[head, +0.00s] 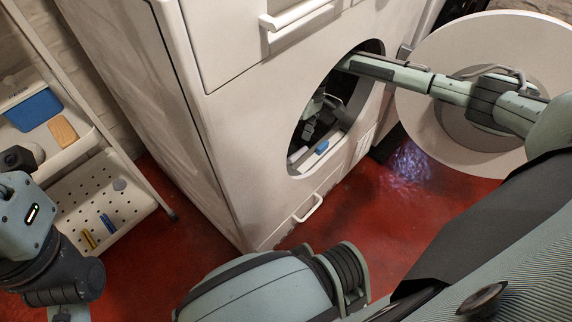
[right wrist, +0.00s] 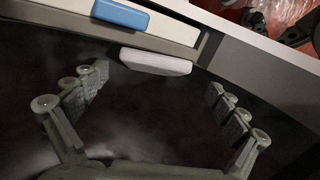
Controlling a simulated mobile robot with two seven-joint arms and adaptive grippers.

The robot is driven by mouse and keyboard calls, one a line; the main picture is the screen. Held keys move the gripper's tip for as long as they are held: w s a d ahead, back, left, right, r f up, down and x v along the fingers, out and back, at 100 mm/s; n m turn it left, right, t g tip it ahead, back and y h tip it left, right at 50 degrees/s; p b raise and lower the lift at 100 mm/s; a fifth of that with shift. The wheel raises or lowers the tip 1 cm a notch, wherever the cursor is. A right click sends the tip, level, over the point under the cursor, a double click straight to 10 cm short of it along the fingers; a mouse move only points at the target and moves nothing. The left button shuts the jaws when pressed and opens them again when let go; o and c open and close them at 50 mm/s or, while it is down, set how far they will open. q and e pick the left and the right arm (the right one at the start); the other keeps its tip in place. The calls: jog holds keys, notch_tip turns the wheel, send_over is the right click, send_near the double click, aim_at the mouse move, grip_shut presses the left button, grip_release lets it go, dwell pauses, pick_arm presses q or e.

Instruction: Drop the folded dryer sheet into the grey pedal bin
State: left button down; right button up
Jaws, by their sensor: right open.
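A white, flat, folded piece that looks like the dryer sheet (right wrist: 155,62) lies inside the dryer drum, near the lip of the opening. My right gripper (head: 312,128) reaches through the dryer's round door opening. In the right wrist view this gripper (right wrist: 158,84) is open and empty, its fingers spread to either side, with the sheet ahead between the fingertips and apart from them. My left arm shows at the left edge of the head view, but its fingers are not visible. The grey pedal bin is not in view.
The white dryer (head: 225,140) has its round door (head: 420,75) swung open at right. A blue block (head: 322,147) sits at the opening's lower edge; it also shows in the right wrist view (right wrist: 122,15). A white cart (head: 140,197) with small items stands at left.

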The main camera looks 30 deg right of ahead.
jog(key=b+x, duration=0.1)
jog(key=x, duration=0.4)
jog(key=d+b+x, duration=0.1)
jog(key=x, duration=0.1)
jog(key=shift+a+f+b, duration=0.1)
jog(key=shift+f+b, duration=0.25)
jog(key=shift+f, duration=0.05)
jog(key=c, duration=0.9)
